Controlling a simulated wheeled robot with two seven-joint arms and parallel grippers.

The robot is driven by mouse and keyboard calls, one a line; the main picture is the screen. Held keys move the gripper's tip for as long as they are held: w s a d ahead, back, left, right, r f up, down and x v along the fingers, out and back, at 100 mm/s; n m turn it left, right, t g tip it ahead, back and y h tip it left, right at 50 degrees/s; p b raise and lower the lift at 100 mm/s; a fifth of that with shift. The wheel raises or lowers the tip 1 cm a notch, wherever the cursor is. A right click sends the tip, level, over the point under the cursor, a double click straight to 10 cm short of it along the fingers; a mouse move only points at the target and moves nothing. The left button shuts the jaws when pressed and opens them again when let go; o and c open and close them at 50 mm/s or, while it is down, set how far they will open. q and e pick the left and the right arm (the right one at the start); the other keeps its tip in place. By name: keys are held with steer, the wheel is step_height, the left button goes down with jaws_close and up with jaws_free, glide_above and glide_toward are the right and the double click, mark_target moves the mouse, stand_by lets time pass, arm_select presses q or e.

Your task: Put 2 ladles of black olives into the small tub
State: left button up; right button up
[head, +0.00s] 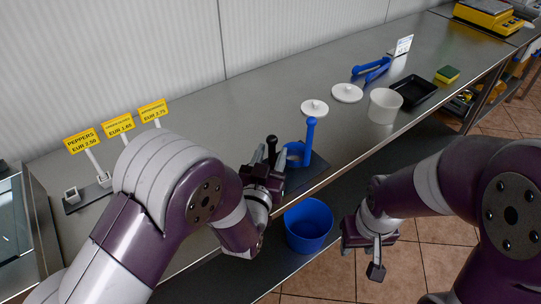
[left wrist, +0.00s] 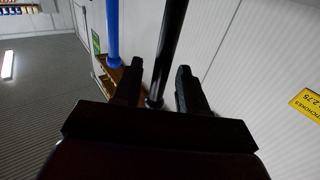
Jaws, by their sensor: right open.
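My left gripper (head: 268,168) is at a black handle (head: 271,146) that stands on the counter. In the left wrist view the black handle (left wrist: 171,45) runs between the two fingers (left wrist: 158,90), with a gap visible on both sides. A blue ladle (head: 309,140) stands upright just right of it on a dark base; its handle also shows in the left wrist view (left wrist: 112,30). A small white tub (head: 384,106) stands further right, near the counter's front edge. My right gripper (head: 376,258) is open and empty, low in front of the counter. No olives are visible.
Two white lids (head: 347,93), blue tongs (head: 371,70), a black tray (head: 414,90) and a yellow-green sponge (head: 447,74) lie on the counter (head: 250,110). A blue bucket (head: 308,226) is below the front edge. Yellow price signs (head: 118,125) stand at left.

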arm_select(q)
steer(key=shift+r+p, duration=0.4)
steer(key=b+v, duration=0.1)
steer(key=v, duration=1.1)
steer(key=shift+f+b, duration=0.15)
steer(key=shift+b, duration=0.2)
steer(key=w+a+f+n+g+y+p, duration=0.2)
steer(key=a+g+y+p, duration=0.1)
steer(key=a+g+p, duration=0.5)
steer(key=s+a+r+g+y, duration=0.1)
steer(key=s+a+g, duration=0.6)
steer(key=s+g, duration=0.1)
steer(key=shift+s+a+r+n+y, duration=0.3)
steer(key=shift+s+a+n+y, duration=0.05)
steer(key=shift+a+n+y, duration=0.05)
